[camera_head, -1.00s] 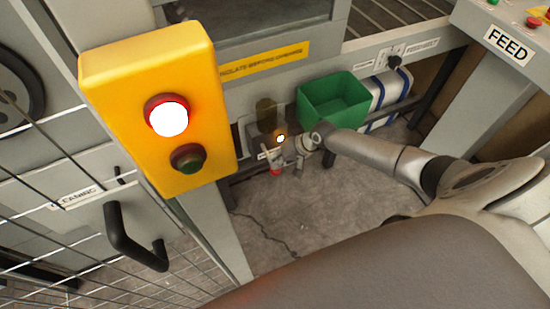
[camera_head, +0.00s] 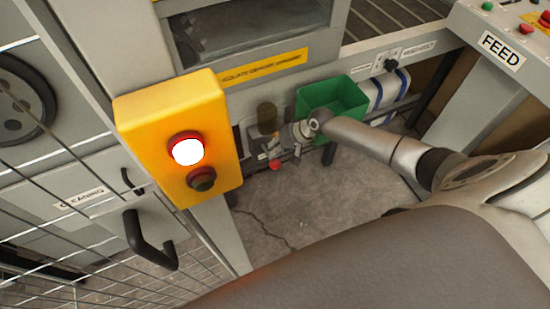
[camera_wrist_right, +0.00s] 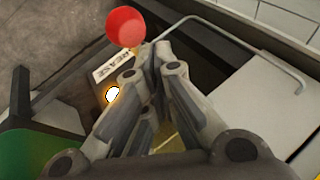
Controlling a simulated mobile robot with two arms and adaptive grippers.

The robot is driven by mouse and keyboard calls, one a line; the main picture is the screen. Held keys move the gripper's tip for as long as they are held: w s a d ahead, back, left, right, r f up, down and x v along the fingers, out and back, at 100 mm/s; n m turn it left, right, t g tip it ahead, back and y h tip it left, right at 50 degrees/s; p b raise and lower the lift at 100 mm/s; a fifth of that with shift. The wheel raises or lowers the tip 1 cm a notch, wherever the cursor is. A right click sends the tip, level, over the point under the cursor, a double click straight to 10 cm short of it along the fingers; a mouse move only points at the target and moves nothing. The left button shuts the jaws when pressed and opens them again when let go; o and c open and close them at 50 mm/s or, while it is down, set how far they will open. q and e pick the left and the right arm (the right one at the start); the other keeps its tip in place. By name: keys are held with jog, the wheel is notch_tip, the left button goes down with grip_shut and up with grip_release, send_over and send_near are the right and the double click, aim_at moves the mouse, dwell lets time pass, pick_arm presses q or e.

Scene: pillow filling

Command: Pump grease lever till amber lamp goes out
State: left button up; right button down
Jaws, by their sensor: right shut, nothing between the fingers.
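The grease pump (camera_head: 266,115), with a dark cylindrical reservoir, sits low on the machine's side in the head view. Its lever ends in a red ball knob (camera_head: 275,164), which also shows large at the top of the right wrist view (camera_wrist_right: 125,27). The amber lamp (camera_wrist_right: 112,93) glows at left of the fingers in the wrist view; in the head view it is hidden behind my right gripper. My right gripper (camera_head: 284,150) is shut and empty, just by the pump and lever. Whether its fingers touch the lever is unclear. My left gripper is not in view.
A green bin (camera_head: 318,94) stands close beside my right wrist. A yellow button box (camera_head: 205,115) with a lit red lamp and a dark button is in the left foreground. A wire mesh fence (camera_head: 60,225) is at left. The concrete floor (camera_head: 310,205) below the pump is clear.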

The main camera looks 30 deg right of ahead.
jog(key=shift+r, duration=0.1)
jog(key=r+p, duration=0.2)
jog(key=w+r+p, duration=0.1)
jog(key=r, duration=0.1)
jog(key=shift+w+r+p, duration=0.1)
jog(key=shift+r+p, duration=0.2)
jog(key=shift+p, duration=0.05)
dwell(0.4)
dwell(2.2)
